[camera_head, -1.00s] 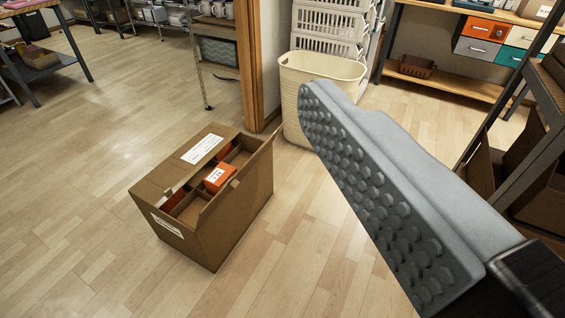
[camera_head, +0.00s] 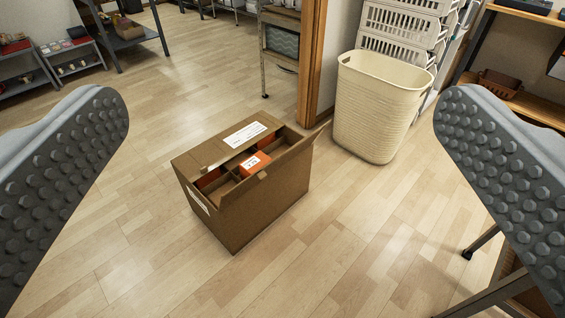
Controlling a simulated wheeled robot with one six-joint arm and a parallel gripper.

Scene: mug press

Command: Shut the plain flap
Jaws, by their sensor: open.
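An open cardboard box (camera_head: 272,210) stands upright on the wooden floor, a little left of the picture's middle. Its plain flap (camera_head: 283,165) is on the near right side, raised and leaning outward, with no label. The other flap (camera_head: 222,147), with a white label, lies about flat over the far left part. Between them an orange carton (camera_head: 255,163) with a white label shows inside. My gripper (camera_head: 282,110) is open and empty, its two grey studded fingers wide apart at the left and right edges. Neither finger appears to touch the box.
A cream laundry basket (camera_head: 376,110) stands behind and right of the box, near a wooden door post (camera_head: 312,60). White crates (camera_head: 405,25) are stacked behind it. A metal-legged rack is at lower right. The floor left of and in front of the box is clear.

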